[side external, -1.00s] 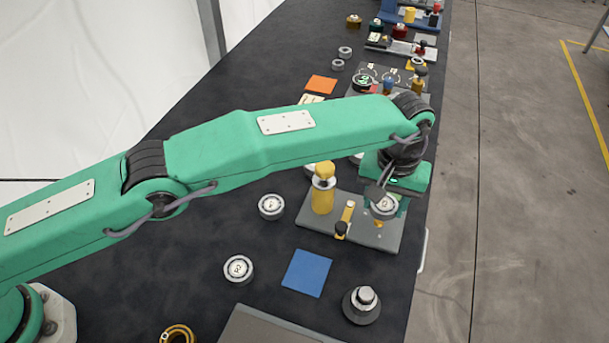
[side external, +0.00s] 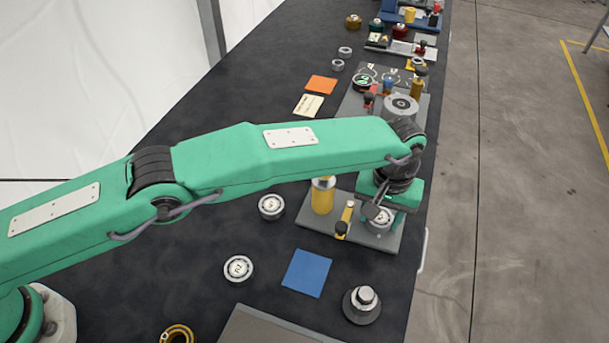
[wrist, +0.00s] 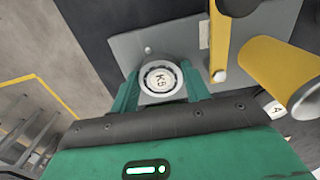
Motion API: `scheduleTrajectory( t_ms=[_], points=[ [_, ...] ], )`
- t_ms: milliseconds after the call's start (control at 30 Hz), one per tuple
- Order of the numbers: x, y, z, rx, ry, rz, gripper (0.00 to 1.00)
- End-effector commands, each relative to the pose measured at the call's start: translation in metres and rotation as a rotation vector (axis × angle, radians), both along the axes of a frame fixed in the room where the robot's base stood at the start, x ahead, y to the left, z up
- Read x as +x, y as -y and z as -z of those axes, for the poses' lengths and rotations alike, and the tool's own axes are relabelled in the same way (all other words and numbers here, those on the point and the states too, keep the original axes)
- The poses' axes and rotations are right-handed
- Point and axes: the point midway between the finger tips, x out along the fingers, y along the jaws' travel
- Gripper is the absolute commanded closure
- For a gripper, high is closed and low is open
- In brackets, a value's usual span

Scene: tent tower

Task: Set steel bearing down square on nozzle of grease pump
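The steel bearing (wrist: 161,78), a round ring with a white face marked K5, is between the two green fingers of my gripper (wrist: 161,86) in the wrist view. The fingers are closed against its sides. In the side view the bearing (side external: 379,219) is low over the right front part of the grey base of the grease pump (side external: 318,227). The pump's yellow cylinder (side external: 322,197) and its yellow lever (side external: 346,215) stand to the left of my gripper (side external: 380,214). The nozzle is not visible; the bearing's underside is hidden, so contact cannot be told.
Other bearings lie on the dark table left of the pump (side external: 271,206) and nearer the front (side external: 238,268). A blue square (side external: 306,272) and a dark stepped piece (side external: 362,304) are in front of the base. Another grey fixture (side external: 401,105) stands behind my arm.

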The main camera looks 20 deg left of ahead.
Motion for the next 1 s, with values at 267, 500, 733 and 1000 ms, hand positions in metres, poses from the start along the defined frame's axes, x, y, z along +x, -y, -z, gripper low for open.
scheduleTrajectory(
  t_ms=[267,500,733,1000],
  points=[
    [0.000,0.000,0.000,0.000,0.000,0.000,0.32],
    [0.000,0.000,-0.003,-0.001,0.001,0.000,0.32],
    [0.001,0.000,-0.021,-0.002,0.002,0.000,0.32],
    [0.001,0.001,-0.057,-0.002,0.002,0.000,0.32]
  ],
)
